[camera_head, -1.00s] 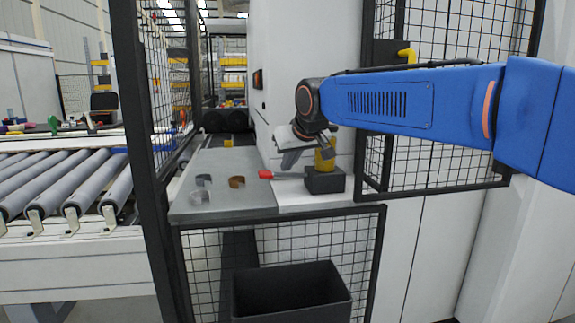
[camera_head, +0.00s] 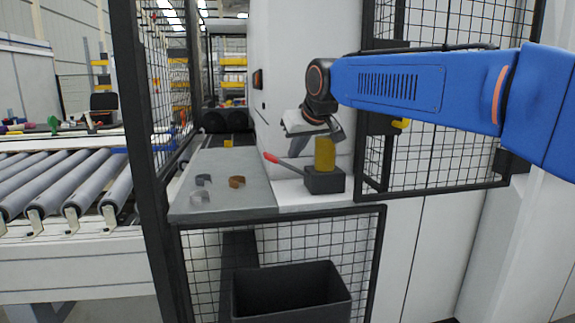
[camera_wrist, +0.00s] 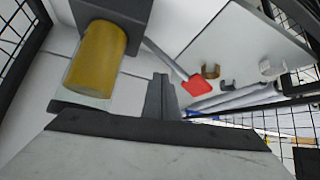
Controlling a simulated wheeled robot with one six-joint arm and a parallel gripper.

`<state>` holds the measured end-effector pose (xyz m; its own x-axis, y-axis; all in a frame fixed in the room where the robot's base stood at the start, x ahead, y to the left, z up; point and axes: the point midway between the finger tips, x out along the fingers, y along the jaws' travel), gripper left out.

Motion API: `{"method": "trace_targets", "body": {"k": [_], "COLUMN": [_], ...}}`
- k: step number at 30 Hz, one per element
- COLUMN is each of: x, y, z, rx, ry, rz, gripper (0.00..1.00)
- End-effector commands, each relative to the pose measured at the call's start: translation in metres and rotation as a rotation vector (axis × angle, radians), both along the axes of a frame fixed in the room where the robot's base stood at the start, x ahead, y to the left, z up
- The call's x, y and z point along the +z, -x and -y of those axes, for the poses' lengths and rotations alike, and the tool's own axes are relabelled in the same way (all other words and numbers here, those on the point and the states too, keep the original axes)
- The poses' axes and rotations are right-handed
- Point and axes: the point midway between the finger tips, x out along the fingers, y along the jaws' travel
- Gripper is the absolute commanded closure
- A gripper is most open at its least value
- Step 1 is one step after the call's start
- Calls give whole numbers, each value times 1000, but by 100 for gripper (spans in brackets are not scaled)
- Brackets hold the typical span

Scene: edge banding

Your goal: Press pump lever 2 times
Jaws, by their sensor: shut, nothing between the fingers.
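The pump has a dark square base (camera_head: 325,181) with a yellow cylinder (camera_head: 325,153) on top, at the right of the bench. Its lever (camera_head: 290,168) runs out to the left and tilts up to a red handle end (camera_head: 271,158). My gripper (camera_head: 303,143) is shut and empty, above the lever and close to the yellow cylinder, apart from the red handle. In the wrist view, the red handle (camera_wrist: 200,85) is to the right of my gripper's dark finger (camera_wrist: 160,97), and the yellow cylinder (camera_wrist: 96,55) is to the left.
Several curved pieces, grey (camera_head: 200,197) and brown (camera_head: 237,182), lie on the grey bench top (camera_head: 225,208). A small yellow block (camera_head: 228,143) lies at its back. A black bin (camera_head: 291,294) stands below in front. Mesh fence panels (camera_head: 440,150) frame both sides.

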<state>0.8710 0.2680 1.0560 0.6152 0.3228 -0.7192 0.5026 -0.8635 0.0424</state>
Motion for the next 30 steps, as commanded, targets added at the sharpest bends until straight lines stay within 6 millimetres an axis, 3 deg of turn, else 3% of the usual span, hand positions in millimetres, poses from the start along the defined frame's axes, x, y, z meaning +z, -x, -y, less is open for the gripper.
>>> {"method": "trace_targets", "body": {"k": [8, 30], "x": [2, 44], "y": [0, -7], "z": [1, 23], "rx": [-1, 0], "ry": [-1, 0], "rz": [1, 0], "gripper": [100, 100]}}
